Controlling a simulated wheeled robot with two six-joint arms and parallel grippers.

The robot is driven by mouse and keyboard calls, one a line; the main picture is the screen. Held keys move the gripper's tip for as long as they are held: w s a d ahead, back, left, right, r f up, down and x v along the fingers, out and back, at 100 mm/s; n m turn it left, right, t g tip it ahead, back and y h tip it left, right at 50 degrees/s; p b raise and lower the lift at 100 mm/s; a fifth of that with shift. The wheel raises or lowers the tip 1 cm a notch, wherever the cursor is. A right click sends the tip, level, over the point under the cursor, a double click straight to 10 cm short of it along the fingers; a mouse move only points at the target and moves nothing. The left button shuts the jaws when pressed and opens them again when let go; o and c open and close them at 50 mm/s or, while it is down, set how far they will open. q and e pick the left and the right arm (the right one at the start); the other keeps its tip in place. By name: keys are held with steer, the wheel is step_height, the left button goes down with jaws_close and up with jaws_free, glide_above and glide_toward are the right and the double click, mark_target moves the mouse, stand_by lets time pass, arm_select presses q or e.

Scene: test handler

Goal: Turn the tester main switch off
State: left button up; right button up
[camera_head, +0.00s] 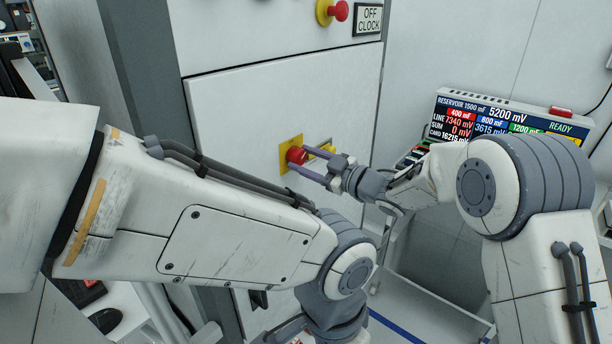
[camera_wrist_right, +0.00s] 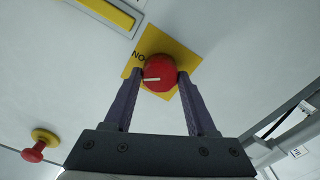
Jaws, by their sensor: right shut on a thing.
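The main switch is a red round knob (camera_head: 297,155) on a yellow plate (camera_head: 284,160) on the white cabinet front. In the right wrist view the knob (camera_wrist_right: 160,73) has a white line running nearly level toward the left. Letters reading "NO" from this angle stand on the plate (camera_wrist_right: 152,45) just above and left of it; other lettering is hidden. My right gripper (camera_head: 302,164) is shut on the knob, one finger on each side, as the right wrist view (camera_wrist_right: 157,82) shows. My left arm crosses the foreground; its gripper is not visible.
A red mushroom button (camera_head: 339,11) sits above, beside an "OFF CLOCK" sign (camera_head: 369,19). A display (camera_head: 510,122) with voltage readings and "READY" stands at the right. My left arm fills the space below the switch.

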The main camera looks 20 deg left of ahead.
steer(key=n+b, duration=0.2)
steer(key=b, duration=0.1)
steer(key=n+b, duration=0.6)
steer(key=shift+s+f+b, duration=0.15)
steer(key=shift+f+b, duration=0.1)
steer(key=shift+b, duration=0.1)
steer(key=shift+a+r+n+b, duration=0.1)
steer(key=shift+r+n+b, duration=0.05)
steer(key=shift+n+b, duration=1.3)
steer(key=o, duration=1.4)
steer(key=b+v, duration=0.1)
steer(key=v, duration=0.9)
steer(key=shift+s+d+r, duration=0.1)
steer(key=shift+d, duration=0.2)
